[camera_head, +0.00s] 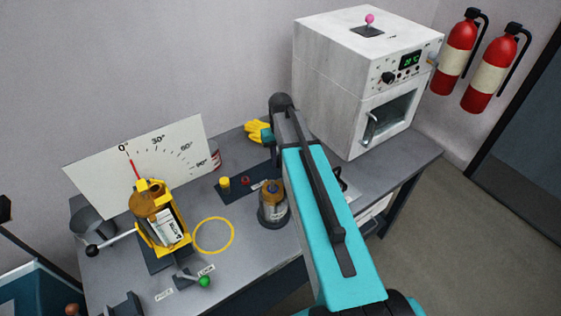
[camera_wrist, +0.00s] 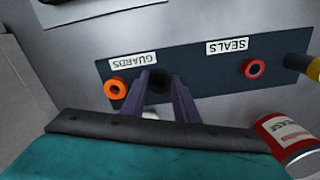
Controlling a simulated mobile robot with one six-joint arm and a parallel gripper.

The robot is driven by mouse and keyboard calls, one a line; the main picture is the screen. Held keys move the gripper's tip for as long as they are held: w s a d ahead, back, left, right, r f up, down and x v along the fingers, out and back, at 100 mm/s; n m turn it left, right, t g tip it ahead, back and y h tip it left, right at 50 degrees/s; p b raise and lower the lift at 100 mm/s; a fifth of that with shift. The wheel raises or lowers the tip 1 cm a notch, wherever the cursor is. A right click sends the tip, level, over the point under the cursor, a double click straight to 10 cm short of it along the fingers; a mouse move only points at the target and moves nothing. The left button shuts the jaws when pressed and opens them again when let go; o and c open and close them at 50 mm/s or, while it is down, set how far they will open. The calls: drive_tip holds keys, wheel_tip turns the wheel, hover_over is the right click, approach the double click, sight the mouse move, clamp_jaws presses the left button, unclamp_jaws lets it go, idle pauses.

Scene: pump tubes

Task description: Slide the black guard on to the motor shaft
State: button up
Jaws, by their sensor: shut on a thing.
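The black guard (camera_wrist: 158,80) is a dark ring-like piece at the panel's GUARDS label (camera_wrist: 133,61) in the wrist view. My gripper (camera_wrist: 160,84) is shut on it, a finger on either side. Whether the guard touches the panel cannot be told. In the head view my arm hides gripper and guard. A brown cylinder (camera_head: 272,201) with a blue-grey top and dark base stands upright left of my arm. Another brown cylinder (camera_head: 151,202) sits in a yellow cradle (camera_head: 180,222). I cannot tell which carries the motor shaft.
The dark panel (camera_wrist: 205,85) also holds an orange ring (camera_wrist: 116,88), a red ring (camera_wrist: 254,68) and a yellow piece (camera_wrist: 304,68). A red can (camera_wrist: 285,138) stands beside it. A white oven (camera_head: 335,90) stands behind right. The yellow circle (camera_head: 214,251) on the table is empty.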

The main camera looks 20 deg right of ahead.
drive_tip(key=shift+r, duration=0.1)
wheel_tip(320, 180, up, 10)
drive_tip(key=b, duration=0.2)
idle(0.6)
idle(0.5)
drive_tip(key=a+r+n+p, duration=0.7)
drive_tip(key=a+r, duration=0.5)
drive_tip(key=a, duration=0.2)
drive_tip(key=shift+s+p, duration=0.25)
drive_tip(key=shift+p, duration=0.25)
